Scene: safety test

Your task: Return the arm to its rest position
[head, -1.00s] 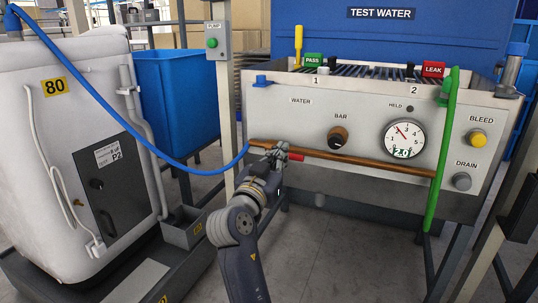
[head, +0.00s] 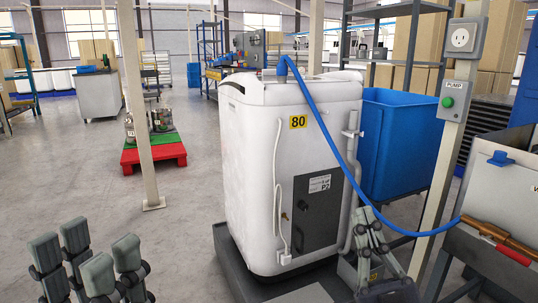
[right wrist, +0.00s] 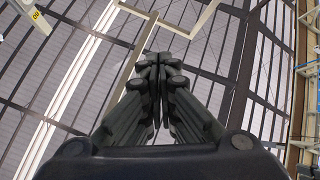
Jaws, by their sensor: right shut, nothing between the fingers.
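My right gripper (head: 366,216) is at the lower middle right of the head view, pointing up, in front of the white tank's (head: 265,190) right side. In the right wrist view its fingers (right wrist: 158,62) meet at the tips with nothing between them. My left gripper (head: 86,250) is at the lower left of the head view, with its dark fingers upright, spread apart and empty. Both grippers appear clear of the test bench (head: 492,262), of which only the left end shows at the right edge.
A blue hose (head: 349,165) runs from the tank top to the brown pipe (head: 497,232) at the bench. A blue bin (head: 400,145) and a post with a pump box (head: 456,100) stand right of the tank. A red pallet (head: 152,153) with cans is farther back. Open floor lies left.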

